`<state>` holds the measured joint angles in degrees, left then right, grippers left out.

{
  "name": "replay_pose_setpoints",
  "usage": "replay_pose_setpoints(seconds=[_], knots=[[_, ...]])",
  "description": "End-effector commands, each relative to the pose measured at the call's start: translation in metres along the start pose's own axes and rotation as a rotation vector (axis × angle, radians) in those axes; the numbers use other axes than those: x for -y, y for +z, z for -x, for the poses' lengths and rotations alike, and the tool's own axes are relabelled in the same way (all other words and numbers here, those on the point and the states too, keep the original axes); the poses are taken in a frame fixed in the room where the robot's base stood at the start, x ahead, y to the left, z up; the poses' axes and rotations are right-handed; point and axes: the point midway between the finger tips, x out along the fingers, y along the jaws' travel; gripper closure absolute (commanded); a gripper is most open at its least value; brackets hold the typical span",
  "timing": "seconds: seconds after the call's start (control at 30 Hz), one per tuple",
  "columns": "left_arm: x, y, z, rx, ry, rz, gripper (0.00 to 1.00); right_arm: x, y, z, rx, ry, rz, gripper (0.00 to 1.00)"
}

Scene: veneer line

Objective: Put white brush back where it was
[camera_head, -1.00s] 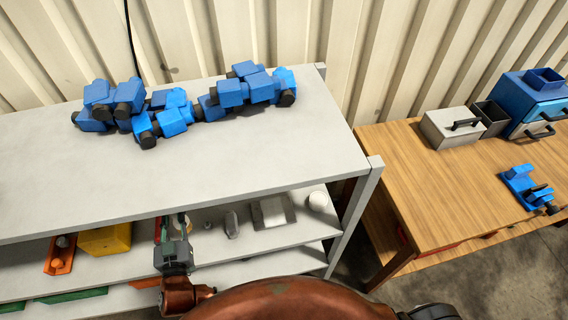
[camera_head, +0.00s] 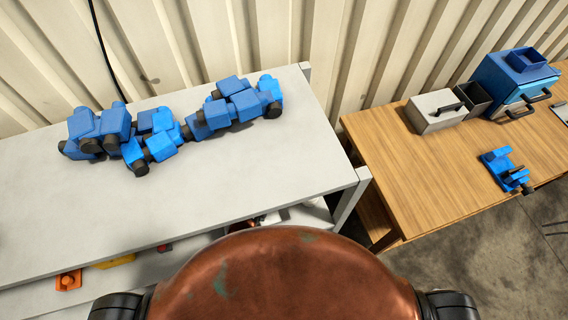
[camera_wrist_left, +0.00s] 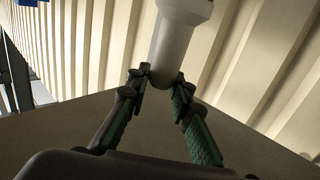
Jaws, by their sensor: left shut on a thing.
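In the left wrist view my left gripper (camera_wrist_left: 160,84) is shut on a pale, round-ended thing, which I take to be the white brush (camera_wrist_left: 174,40). Its narrower rounded end sits between the green-padded fingertips, and a wider part runs off the top of the picture. The rest of the brush is out of view. In the head view my own rust-brown body covers the front of the shelves, and the left gripper cannot be made out. My right gripper is not in view.
The grey shelf unit (camera_head: 225,175) carries several blue blocky parts (camera_head: 160,140) on top. An orange item (camera_head: 68,281) and a yellow bin (camera_head: 115,262) show partly below. A wooden table (camera_head: 425,175) at right holds a grey box (camera_head: 436,113) and a blue machine (camera_head: 512,82).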

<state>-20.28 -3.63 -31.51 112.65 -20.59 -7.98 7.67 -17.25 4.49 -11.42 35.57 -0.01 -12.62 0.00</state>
Motion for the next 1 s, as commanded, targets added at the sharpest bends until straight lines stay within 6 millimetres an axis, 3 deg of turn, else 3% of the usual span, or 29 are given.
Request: replay_pose_setpoints(seconds=[0.03,0.1,0.23,0.37,0.47,0.87,1.0], knots=[[-0.017,-0.012,-0.001,-0.001,0.029,0.003,1.00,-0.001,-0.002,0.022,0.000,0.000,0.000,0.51],[-0.036,-0.015,-0.001,-0.006,0.060,0.006,1.00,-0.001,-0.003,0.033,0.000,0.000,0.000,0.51],[-0.060,-0.017,0.000,-0.016,0.097,0.008,1.00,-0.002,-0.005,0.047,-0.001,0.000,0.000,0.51],[-0.070,-0.014,-0.001,-0.020,0.112,0.008,1.00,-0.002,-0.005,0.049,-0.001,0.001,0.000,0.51],[-0.066,-0.007,-0.010,-0.023,0.115,0.007,1.00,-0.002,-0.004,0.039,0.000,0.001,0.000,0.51],[-0.025,0.032,-0.079,-0.023,0.114,0.007,1.00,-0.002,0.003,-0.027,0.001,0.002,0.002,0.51],[-0.018,0.050,-0.091,-0.020,0.114,0.007,1.00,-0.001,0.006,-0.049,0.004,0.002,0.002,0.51]])
